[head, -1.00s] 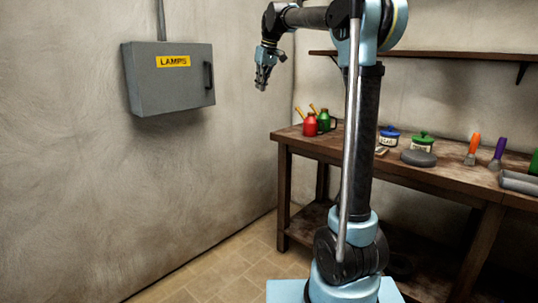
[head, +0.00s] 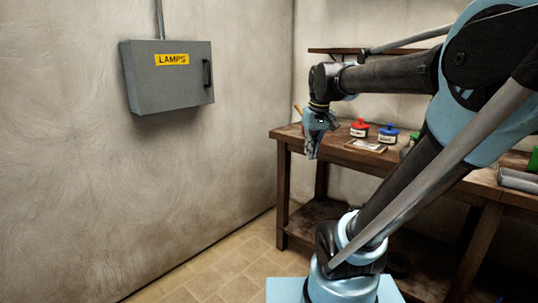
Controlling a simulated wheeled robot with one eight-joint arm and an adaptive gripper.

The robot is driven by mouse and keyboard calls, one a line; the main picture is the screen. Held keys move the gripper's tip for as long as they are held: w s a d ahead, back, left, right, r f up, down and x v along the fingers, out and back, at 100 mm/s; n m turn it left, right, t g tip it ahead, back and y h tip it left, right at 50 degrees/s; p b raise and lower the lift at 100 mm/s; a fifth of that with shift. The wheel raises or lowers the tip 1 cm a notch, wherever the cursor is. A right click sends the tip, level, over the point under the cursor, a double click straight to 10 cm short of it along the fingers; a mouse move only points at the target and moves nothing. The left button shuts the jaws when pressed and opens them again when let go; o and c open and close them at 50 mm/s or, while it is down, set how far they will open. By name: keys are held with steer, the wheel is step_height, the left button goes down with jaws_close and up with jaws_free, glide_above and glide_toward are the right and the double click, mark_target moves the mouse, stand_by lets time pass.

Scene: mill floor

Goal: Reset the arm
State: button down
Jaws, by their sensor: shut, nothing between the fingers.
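My gripper (head: 312,151) hangs pointing down in the head view, in front of the left end of the wooden workbench (head: 292,134). It is shut and empty, and it hides part of what stands at that end of the bench. My arm is folded, its upper part leaning to the right and its forearm reaching back left to the gripper.
A grey box marked LAMPS (head: 180,85) hangs on the left wall, its door shut. On the bench are a red-lidded pot (head: 359,129), a blue-lidded pot (head: 388,135) and a grey item (head: 519,181) at the right. My arm hides much of the bench. A shelf is above.

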steer(key=s+d+f+m, duration=0.1)
steer(key=s+d+f, duration=0.1)
steer(key=s+f, duration=0.5)
steer(key=s+d+f+m, duration=0.1)
steer(key=s+d+f, duration=0.1)
steer(key=s+f, duration=0.6)
step_height(320, 180, down, 3)
steer(key=shift+d+f+m+h, duration=0.1)
steer(key=shift+d+m+h, duration=0.2)
steer(key=shift+d+h, duration=0.1)
